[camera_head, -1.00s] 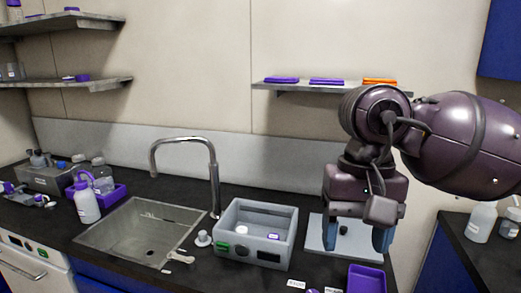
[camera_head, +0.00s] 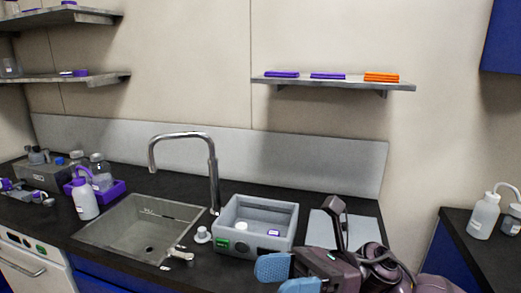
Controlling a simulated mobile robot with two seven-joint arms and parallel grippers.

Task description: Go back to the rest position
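My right gripper (camera_head: 286,277) is low in the view, at the bottom edge right of centre, in front of the grey box. Its two blue fingers point left and stand apart, with nothing seen between them. My dark purple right wrist and arm run off to the lower right. My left gripper is not in view.
The grey open box (camera_head: 228,247) with small items inside stands on the black counter, close behind the gripper. The steel sink (camera_head: 120,230) and tall tap (camera_head: 213,180) are to its left. A pale flat plate (camera_head: 325,232) lies behind my arm. The shelf (camera_head: 345,84) above is clear of it.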

